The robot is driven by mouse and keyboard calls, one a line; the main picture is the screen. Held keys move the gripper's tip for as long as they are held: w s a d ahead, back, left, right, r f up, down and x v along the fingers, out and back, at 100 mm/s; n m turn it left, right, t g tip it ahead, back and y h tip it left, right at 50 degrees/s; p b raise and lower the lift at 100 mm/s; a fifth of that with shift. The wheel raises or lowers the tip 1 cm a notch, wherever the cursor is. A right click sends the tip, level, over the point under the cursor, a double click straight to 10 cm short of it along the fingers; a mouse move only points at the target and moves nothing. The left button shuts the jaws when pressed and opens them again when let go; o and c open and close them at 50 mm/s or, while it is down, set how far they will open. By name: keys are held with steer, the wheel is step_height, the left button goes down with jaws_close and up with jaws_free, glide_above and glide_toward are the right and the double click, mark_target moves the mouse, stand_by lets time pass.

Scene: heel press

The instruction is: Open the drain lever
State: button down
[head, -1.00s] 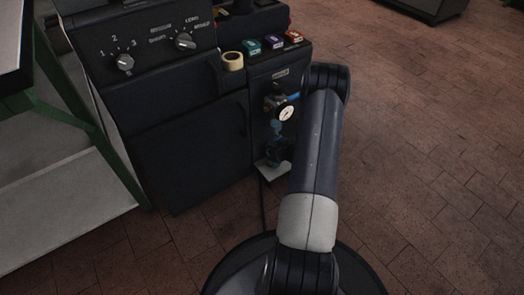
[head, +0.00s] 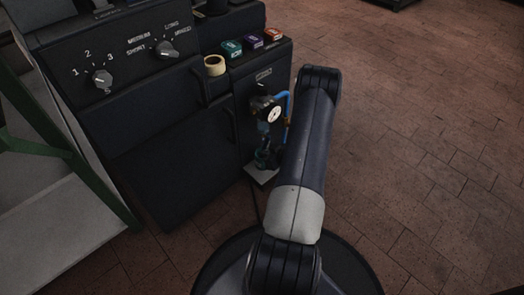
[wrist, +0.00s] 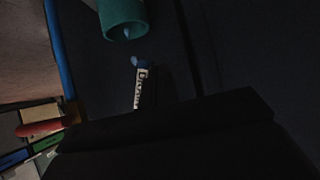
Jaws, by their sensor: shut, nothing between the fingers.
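In the head view, the air unit on the dark machine's side shows a round white gauge (head: 273,114), a teal bowl (head: 263,128) and a blue hose (head: 288,103). The drain lever cannot be made out there. In the wrist view, the teal bowl (wrist: 123,20) is at the top. Below it are a small blue tip (wrist: 139,61) and a label (wrist: 139,88) that seems to read DRAIN. I cannot tell which part is the lever. My gripper (wrist: 170,125) appears as a dark block across the bottom, shut and empty. Contact is not visible. My arm hides it in the head view.
The machine's panel has two knobs (head: 102,78). A tape roll (head: 214,65) and small coloured boxes (head: 252,42) lie on its ledge. A pale plate (head: 262,175) is under the air unit. A green-framed table (head: 60,150) stands left. Floor to the right is clear.

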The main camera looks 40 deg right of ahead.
steer(key=shift+r+p, duration=0.6)
steer(key=shift+r, duration=0.2)
steer(key=shift+s, duration=0.1)
